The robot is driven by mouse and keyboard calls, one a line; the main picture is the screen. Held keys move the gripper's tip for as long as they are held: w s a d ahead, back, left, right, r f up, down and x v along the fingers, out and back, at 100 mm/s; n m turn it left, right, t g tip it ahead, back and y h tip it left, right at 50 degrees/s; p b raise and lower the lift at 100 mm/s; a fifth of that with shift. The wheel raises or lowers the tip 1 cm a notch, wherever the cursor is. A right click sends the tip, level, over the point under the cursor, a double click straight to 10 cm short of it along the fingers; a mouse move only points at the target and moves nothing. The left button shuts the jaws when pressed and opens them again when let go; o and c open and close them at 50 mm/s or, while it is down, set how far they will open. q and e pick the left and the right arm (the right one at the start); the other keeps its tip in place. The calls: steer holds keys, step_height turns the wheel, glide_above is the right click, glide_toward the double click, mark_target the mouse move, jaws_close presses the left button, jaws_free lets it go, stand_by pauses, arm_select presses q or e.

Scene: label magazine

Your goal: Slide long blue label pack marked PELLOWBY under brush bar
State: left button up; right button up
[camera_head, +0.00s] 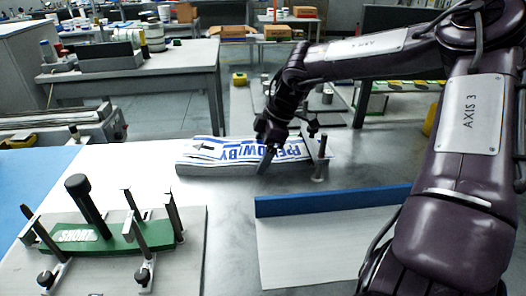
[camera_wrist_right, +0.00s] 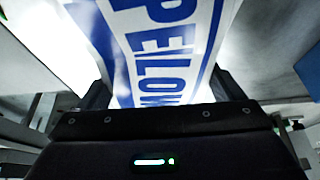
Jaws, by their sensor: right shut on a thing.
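The long label pack marked PELLOWBY (camera_head: 215,150), white with large blue lettering, lies flat on the grey metal table in the head view. My right gripper (camera_head: 266,152) reaches down onto its middle and is shut on it, covering part of the lettering. In the right wrist view the pack (camera_wrist_right: 160,45) runs away from between the two fingers (camera_wrist_right: 160,92). An upright metal post (camera_head: 321,158) stands at the pack's right end. I cannot pick out a brush bar for certain. My left gripper is not in view.
A green holder marked SHORT (camera_head: 110,238), with metal posts and a black handle (camera_head: 87,203), stands on a pale plate at front left. A blue rail (camera_head: 335,200) edges a white plate (camera_head: 300,250) at front right. Bare table lies between them.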

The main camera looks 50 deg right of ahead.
steer(key=o, duration=1.3)
steer(key=shift+o, duration=0.2)
steer(key=shift+v, duration=3.95)
